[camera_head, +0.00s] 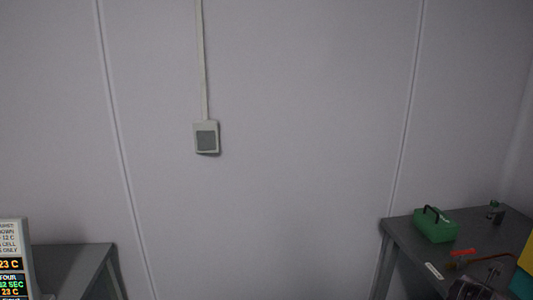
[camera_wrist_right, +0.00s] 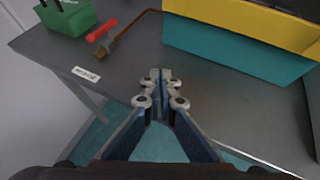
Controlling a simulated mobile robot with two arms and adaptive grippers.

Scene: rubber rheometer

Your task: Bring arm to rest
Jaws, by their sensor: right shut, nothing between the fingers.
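My right gripper (camera_wrist_right: 160,76) is shut and empty in the right wrist view. Its fingertips meet above the front part of a grey table (camera_wrist_right: 215,105), touching nothing that I can see. A dark shape at the bottom right of the head view may be part of my right arm, but I cannot tell. My left gripper is in neither view.
On the grey table lie a green toolbox (camera_head: 435,225), a red object (camera_wrist_right: 102,30), a brush-like tool (camera_wrist_right: 118,42) and a white label (camera_wrist_right: 86,74). A yellow and teal box (camera_wrist_right: 235,50) stands behind the gripper. An instrument display (camera_head: 12,265) is at left.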

